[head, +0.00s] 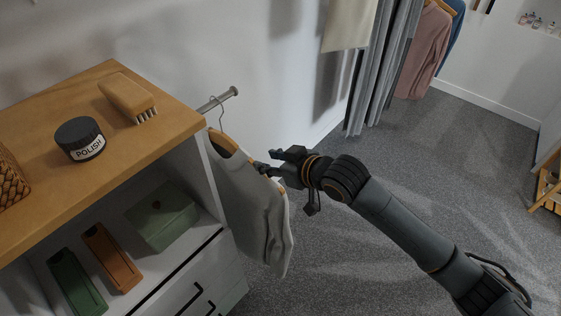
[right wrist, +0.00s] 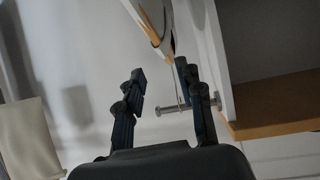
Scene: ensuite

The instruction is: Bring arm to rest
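My right gripper (head: 274,162) comes in from the lower right in the head view, just right of a wooden hanger (head: 222,142) with a light grey garment (head: 250,205). In the right wrist view, the fingers of the right gripper (right wrist: 162,84) stand apart, with nothing clamped between them. The hanger (right wrist: 152,28) shows beyond the fingertips there, with its thin hook running towards a short metal rail (right wrist: 185,107). In the head view the hook hangs on this rail (head: 218,98). My left gripper is in neither view.
A wood-topped cabinet (head: 45,105) at left carries a polish tin (head: 80,138) and a brush (head: 127,97). Boxes (head: 162,216) sit on its shelf. Grey curtains (head: 385,65) and a pink garment (head: 424,50) hang at the back. Carpet (head: 450,170) right of my arm is clear.

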